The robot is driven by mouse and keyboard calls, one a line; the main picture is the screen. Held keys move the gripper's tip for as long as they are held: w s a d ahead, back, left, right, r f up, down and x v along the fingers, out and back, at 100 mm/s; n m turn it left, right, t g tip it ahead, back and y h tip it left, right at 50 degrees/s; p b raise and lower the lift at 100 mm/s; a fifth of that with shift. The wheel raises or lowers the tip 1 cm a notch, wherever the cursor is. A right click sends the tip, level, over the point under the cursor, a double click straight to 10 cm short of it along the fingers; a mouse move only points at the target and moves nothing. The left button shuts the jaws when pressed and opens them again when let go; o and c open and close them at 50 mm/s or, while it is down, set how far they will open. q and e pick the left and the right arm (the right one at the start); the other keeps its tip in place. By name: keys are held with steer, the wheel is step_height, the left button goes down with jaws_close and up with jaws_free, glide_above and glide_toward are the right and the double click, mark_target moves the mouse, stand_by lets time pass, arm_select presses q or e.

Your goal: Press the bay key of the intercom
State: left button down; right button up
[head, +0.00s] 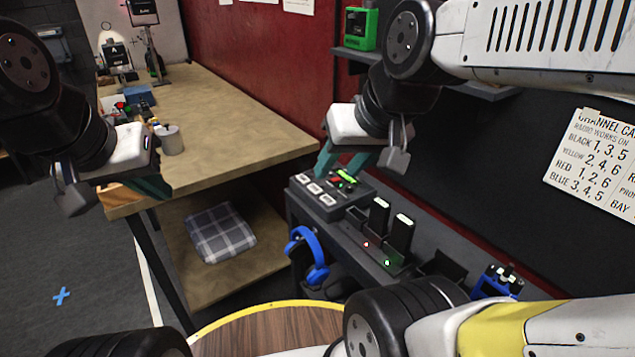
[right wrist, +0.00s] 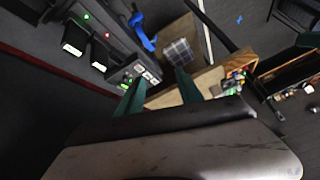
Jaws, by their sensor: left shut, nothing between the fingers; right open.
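The intercom (head: 346,205) is a dark box on the grey bench, with a row of white keys (head: 315,188), a red spot and a lit green display. The key labels are too small to read, so I cannot tell which is the bay key. My right gripper (head: 342,165) is open and empty, with its teal fingers above and behind the intercom. In the right wrist view the intercom (right wrist: 128,76) shows beyond and between the fingertips (right wrist: 158,76), apart from them. My left gripper (head: 155,187) is shut and empty at the wooden table's front edge, far from the intercom.
Upright radios (head: 402,232) stand in a charger right of the intercom. Blue headphones (head: 310,258) hang at the bench front. A blue radio (head: 498,282) sits further right. A channel card (head: 595,165) is on the wall. The wooden table (head: 235,108) has clear room.

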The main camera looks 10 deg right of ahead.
stand_by(0.3)
jaws_close()
stand_by(1.6)
